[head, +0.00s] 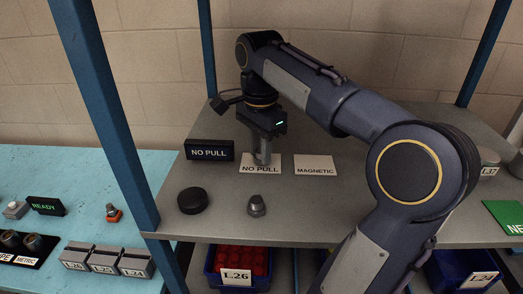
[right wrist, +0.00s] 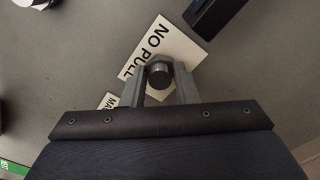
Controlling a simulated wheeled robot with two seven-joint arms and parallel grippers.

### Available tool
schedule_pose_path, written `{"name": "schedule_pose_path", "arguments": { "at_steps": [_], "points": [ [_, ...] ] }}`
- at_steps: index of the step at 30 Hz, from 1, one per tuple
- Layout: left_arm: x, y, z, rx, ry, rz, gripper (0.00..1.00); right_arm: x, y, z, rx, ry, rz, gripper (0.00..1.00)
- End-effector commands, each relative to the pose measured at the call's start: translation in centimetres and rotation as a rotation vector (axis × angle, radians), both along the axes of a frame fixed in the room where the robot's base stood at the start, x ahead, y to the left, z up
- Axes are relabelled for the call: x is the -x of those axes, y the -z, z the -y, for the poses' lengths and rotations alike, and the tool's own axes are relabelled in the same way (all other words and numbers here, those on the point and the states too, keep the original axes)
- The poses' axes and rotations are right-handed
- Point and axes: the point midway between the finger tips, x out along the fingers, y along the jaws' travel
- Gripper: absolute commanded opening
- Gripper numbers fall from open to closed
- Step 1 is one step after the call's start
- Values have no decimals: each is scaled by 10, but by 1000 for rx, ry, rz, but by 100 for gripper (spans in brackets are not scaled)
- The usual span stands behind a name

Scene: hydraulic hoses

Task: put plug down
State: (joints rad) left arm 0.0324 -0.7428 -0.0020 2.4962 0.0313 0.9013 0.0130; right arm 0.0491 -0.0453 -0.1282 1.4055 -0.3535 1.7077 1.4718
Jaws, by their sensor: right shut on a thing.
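My right gripper (head: 262,158) points down over the white NO PULL card (head: 272,170) on the grey shelf. In the right wrist view, the right gripper (right wrist: 160,80) is shut on a grey plug (right wrist: 159,73), whose dark round end shows between the fingertips. The NO PULL card (right wrist: 176,45) lies below it in that view. The fingers hide most of the plug in the head view, and I cannot tell whether it touches the card. My left gripper is not in view.
A black NO PULL sign (head: 209,152) stands left of the gripper, and a MAGNETIC card (head: 315,166) lies right. A black disc (head: 193,201) and a grey fitting (head: 256,207) stand in front. Blue posts (head: 105,110) frame the shelf. A blue bin L.26 (head: 212,266) sits below.

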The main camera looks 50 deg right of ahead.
Motion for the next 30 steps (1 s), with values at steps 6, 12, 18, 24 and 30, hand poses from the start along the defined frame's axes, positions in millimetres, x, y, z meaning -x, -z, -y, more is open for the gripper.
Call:
{"name": "schedule_pose_path", "arguments": {
  "at_steps": [6, 12, 18, 24, 30],
  "points": [
    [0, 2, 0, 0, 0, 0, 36, 0, 3, 0, 0, 0, 0, 31],
    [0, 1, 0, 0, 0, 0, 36, 0, 3, 0, 0, 0, 0, 49],
    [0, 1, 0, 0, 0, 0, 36, 0, 3, 0, 0, 0, 0, 49],
    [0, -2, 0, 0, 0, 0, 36, -1, -17, 1, 1, 0, 3, 49],
    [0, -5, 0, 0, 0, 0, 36, -1, -53, 0, 1, 0, 4, 49]
  ]
}}
